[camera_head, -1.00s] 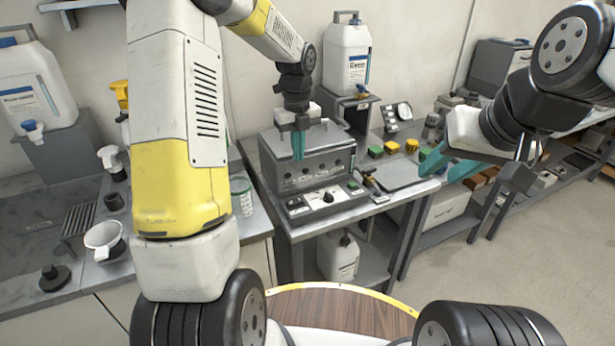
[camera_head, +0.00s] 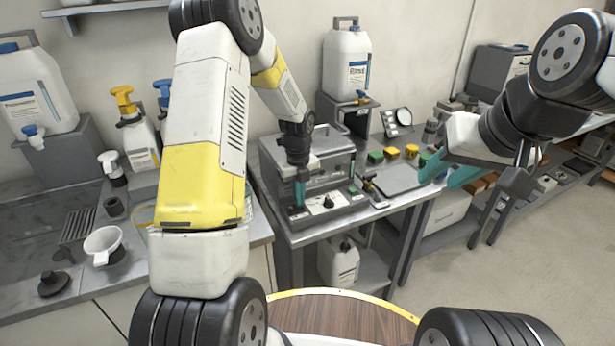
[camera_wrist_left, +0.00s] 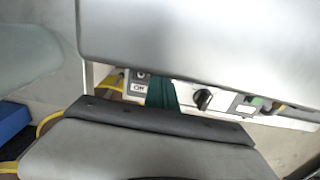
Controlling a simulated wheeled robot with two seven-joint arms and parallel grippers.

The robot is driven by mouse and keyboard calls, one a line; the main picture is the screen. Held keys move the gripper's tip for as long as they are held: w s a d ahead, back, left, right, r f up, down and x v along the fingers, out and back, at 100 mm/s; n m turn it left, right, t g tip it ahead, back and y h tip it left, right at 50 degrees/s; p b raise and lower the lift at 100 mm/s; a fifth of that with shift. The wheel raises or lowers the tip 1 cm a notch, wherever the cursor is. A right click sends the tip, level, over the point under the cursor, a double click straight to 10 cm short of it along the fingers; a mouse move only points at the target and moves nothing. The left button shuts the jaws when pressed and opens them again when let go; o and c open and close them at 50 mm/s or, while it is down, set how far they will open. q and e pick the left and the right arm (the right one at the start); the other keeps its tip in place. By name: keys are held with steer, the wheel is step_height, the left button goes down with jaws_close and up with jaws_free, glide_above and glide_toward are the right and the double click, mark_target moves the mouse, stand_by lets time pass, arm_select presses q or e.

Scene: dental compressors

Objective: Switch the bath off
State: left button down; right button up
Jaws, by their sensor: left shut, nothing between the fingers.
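The bath is a grey box-shaped unit (camera_head: 330,165) with a lid handle, on the bench in the head view. Its front control panel (camera_head: 345,202) has a dark knob (camera_head: 328,202) and a small green part at right. In the left wrist view the panel shows a label, partly readable as "Off" (camera_wrist_left: 138,87), and the black knob (camera_wrist_left: 203,99). My left gripper (camera_head: 299,200) is shut and empty, its teal fingertips pointing down at the panel's left part, left of the knob. Whether they touch it is unclear. My right gripper (camera_head: 450,172) is open and empty, off to the right.
A white jug (camera_head: 346,62) stands on a raised stand behind the bath. Yellow and green blocks (camera_head: 392,153) and a flat grey plate (camera_head: 398,178) lie to its right. Bottles and a white funnel (camera_head: 103,243) stand on the left bench.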

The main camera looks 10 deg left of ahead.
stand_by(0.3)
arm_select(q)
steer(key=shift+f, duration=0.2)
steer(key=shift+s+a+r, duration=0.3)
steer(key=shift+s+a, duration=0.1)
steer(key=shift+a, duration=0.2)
stand_by(0.3)
